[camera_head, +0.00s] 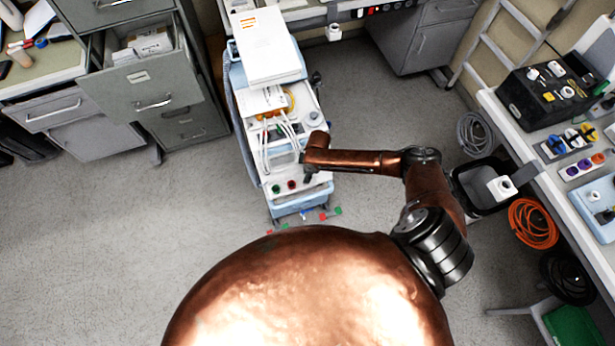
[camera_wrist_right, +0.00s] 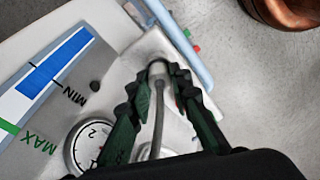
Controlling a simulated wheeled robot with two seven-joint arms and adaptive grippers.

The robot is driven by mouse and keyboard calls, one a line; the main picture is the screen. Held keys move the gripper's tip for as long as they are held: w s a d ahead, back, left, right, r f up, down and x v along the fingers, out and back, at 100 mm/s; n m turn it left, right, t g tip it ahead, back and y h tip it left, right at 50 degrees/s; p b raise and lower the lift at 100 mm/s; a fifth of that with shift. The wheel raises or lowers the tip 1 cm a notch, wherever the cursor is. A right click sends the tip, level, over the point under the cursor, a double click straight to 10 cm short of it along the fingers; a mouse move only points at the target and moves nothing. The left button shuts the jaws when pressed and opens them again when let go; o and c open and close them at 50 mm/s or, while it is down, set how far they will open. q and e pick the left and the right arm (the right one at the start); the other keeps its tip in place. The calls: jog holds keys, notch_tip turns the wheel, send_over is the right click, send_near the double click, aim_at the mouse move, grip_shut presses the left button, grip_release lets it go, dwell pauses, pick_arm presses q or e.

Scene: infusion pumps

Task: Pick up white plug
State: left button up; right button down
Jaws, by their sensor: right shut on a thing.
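My right gripper (camera_head: 309,172) is over the front end of the medical cart (camera_head: 320,192). In the right wrist view its two dark green, ridged fingers (camera_wrist_right: 165,80) are closed around a pale plug (camera_wrist_right: 158,68) with a grey cable running back between them. The plug's tip is against or just above the cart's white panel; I cannot tell whether it touches. In the head view the plug is hidden by the gripper. My left gripper is not in view.
A dial gauge (camera_wrist_right: 88,142) and a blue MIN/MAX scale (camera_wrist_right: 55,68) are close to the fingers. Several white cables (camera_head: 284,140) lie on the cart. A workbench (camera_head: 535,143) with a black box (camera_head: 550,95) stands at right, drawers (camera_head: 150,98) at left. Floor (camera_head: 120,225) at left is clear.

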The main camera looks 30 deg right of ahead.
jog(key=shift+r, duration=0.45)
notch_tip(320, 180, up, 2)
jog(key=shift+r+p, duration=0.2)
jog(key=shift+p, duration=0.2)
jog(key=s+a+r+p, duration=0.3)
jog(key=s+a+r, duration=0.4)
jog(key=s, duration=0.5)
notch_tip(320, 180, up, 3)
jog(key=shift+f, duration=0.1)
